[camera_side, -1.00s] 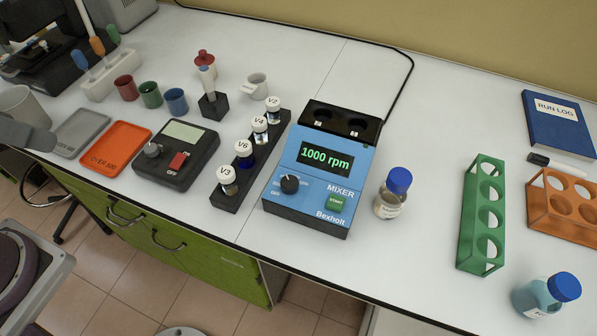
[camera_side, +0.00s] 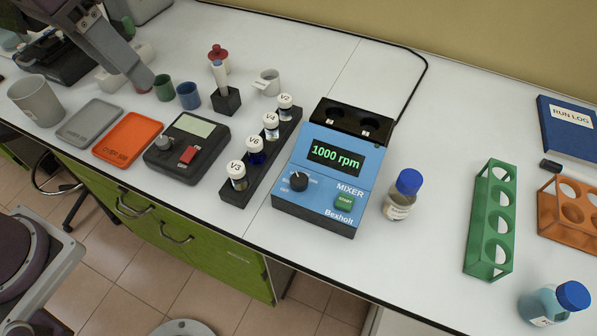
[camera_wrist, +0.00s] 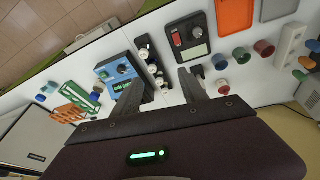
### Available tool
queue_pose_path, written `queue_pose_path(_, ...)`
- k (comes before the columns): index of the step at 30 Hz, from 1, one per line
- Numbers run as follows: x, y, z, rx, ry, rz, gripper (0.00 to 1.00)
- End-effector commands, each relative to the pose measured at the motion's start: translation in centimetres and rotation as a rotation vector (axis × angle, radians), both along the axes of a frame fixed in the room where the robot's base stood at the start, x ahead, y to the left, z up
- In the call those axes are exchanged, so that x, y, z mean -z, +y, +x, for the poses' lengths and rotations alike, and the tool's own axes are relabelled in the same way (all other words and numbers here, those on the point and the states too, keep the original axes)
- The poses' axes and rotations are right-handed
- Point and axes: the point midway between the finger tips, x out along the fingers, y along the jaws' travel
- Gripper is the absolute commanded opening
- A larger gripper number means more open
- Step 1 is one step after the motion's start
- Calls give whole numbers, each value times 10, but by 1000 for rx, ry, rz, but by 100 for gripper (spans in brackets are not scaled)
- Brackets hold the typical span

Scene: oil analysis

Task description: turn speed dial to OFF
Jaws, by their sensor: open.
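The blue mixer (camera_side: 322,165) stands mid-bench, its display (camera_side: 336,156) lit green with "1000 rpm". Its black speed dial (camera_side: 299,181) is at the lower left of the sloped face, with a white mark on the knob and small labels beside it. The green START button (camera_side: 344,202) is right of the dial. In the wrist view the mixer (camera_wrist: 118,74) and its dial (camera_wrist: 122,69) lie left of the fingers. My gripper (camera_wrist: 162,83) is open and empty, well above the bench. In the side view my arm is at the upper left, far from the dial.
A vial rack (camera_side: 232,190) with several labelled vials stands close left of the mixer. A blue-capped bottle (camera_side: 398,206) stands close right. A black device (camera_side: 176,158) with its own knob and red switch is further left. A green rack (camera_side: 490,220) is to the right.

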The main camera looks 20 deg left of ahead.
Motion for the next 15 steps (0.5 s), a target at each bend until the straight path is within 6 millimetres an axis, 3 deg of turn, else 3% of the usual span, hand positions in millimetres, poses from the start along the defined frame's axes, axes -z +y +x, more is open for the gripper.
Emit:
queue_pose_path(1, 12, -26, 23, 50, 56, 12, 51)
queue_pose_path(4, 47, -84, 60, 138, 142, 48, 51)
queue_pose_path(6, 79, -124, 75, 193, 189, 84, 51)
queue_pose_path(9, 120, -166, 82, 255, 228, 134, 51)
queue_pose_path(12, 144, -189, 81, 290, 246, 163, 51)
queue_pose_path(15, 159, -196, 81, 302, 254, 174, 51)
